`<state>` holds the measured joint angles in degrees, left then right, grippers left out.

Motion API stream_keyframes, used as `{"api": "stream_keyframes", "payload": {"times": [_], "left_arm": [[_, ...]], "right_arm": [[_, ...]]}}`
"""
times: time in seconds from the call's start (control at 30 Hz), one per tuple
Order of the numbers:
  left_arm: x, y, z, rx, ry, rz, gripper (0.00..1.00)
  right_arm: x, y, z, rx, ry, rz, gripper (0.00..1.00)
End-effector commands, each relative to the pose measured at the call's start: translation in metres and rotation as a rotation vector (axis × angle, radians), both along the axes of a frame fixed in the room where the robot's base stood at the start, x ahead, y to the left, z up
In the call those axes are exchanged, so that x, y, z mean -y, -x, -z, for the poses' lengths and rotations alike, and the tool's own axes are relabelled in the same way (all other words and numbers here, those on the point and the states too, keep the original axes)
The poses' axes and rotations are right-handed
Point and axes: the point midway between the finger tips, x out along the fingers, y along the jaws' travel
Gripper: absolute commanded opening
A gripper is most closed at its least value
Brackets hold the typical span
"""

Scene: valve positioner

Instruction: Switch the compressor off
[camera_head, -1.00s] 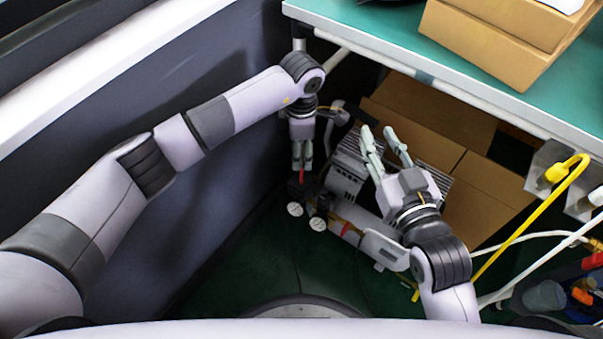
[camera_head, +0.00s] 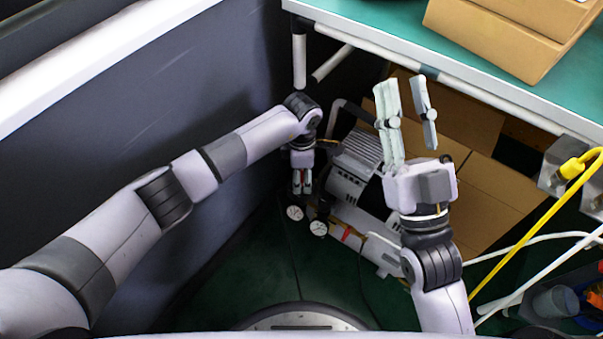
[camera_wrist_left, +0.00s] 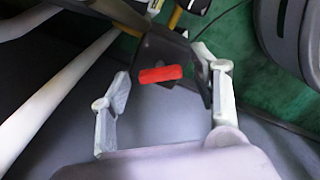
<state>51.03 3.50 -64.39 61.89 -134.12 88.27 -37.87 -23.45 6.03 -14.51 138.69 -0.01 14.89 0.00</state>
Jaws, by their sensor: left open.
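The compressor (camera_head: 352,170), a grey ribbed machine, stands on the green floor under the bench. Its red switch (camera_wrist_left: 160,74) sits on a black box (camera_wrist_left: 158,55) in the left wrist view. My left gripper (camera_head: 302,190) points down at the compressor's left side, above the two round gauges (camera_head: 306,220). In the left wrist view my left gripper (camera_wrist_left: 164,80) is open, with the black box and red switch between its fingertips. The right finger is close to the box; I cannot tell whether it touches. My right gripper (camera_head: 405,88) is open and empty, raised in front of the boxes.
The green-topped bench (camera_head: 375,28) overhangs the compressor, with cardboard boxes (camera_head: 480,200) beneath and a carton (camera_head: 500,35) on top. A dark wall panel (camera_head: 150,100) stands close on the left. Yellow hose (camera_head: 530,230) and white hoses hang at right. Green floor is free in front.

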Motion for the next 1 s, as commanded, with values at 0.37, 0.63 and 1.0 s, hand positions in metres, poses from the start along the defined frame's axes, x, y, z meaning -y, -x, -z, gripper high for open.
{"api": "stream_keyframes", "payload": {"times": [0.37,0.63,1.0], "left_arm": [[0.0001,0.0002,-0.0002,0.0,0.0,0.0,0.41],[0.0,0.0002,-0.0003,-0.001,0.0,0.0,0.23],[-0.0001,0.0002,-0.0003,-0.001,0.0,-0.002,0.08]], "right_arm": [[0.0,-0.0003,0.0002,-0.002,0.001,0.0,0.28],[0.0001,-0.0005,0.0004,-0.002,0.001,0.0,0.28],[0.0,-0.0008,0.0006,-0.004,0.001,0.0,0.28]]}}
